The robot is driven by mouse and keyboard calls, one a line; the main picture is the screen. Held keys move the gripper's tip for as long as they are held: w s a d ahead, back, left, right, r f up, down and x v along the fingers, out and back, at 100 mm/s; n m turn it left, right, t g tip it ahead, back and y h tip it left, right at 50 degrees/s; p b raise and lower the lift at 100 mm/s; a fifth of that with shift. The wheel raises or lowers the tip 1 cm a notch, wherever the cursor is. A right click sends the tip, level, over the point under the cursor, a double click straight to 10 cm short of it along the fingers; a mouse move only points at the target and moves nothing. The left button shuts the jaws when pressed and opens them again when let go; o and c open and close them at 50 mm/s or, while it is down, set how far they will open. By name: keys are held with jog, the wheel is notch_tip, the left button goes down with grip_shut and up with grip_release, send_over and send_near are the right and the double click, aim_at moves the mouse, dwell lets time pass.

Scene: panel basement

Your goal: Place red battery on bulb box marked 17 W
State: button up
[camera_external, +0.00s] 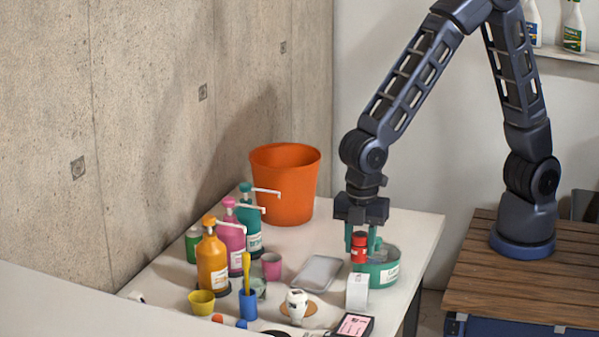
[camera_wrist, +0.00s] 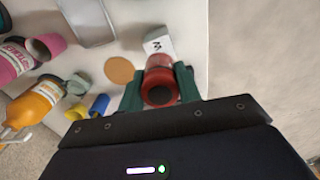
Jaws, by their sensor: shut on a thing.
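My gripper (camera_external: 361,241) has green fingers and is shut on the red battery (camera_external: 359,252), held upright above the table. In the wrist view the red battery (camera_wrist: 158,72) sits between the fingers of my gripper (camera_wrist: 159,86). A small white bulb box (camera_external: 357,293) stands on the table below and slightly in front of the battery. The box also shows in the wrist view (camera_wrist: 158,42), just beyond the battery, with dark print too small to read surely. The battery appears above the box, apart from it; the exact gap is hard to judge.
A teal round tin (camera_external: 388,270) stands close behind the box. A grey tray (camera_external: 315,273) lies to its left. A white bulb (camera_external: 296,304) and a black box with a pink label (camera_external: 354,325) are nearby. Bottles (camera_external: 212,262) and an orange bucket (camera_external: 284,185) stand farther left.

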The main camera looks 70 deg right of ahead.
aim_at(359, 260)
jog(key=shift+f, duration=2.15)
jog(key=shift+f, duration=0.1)
jog(key=o, duration=1.1)
jog(key=shift+c, duration=0.2)
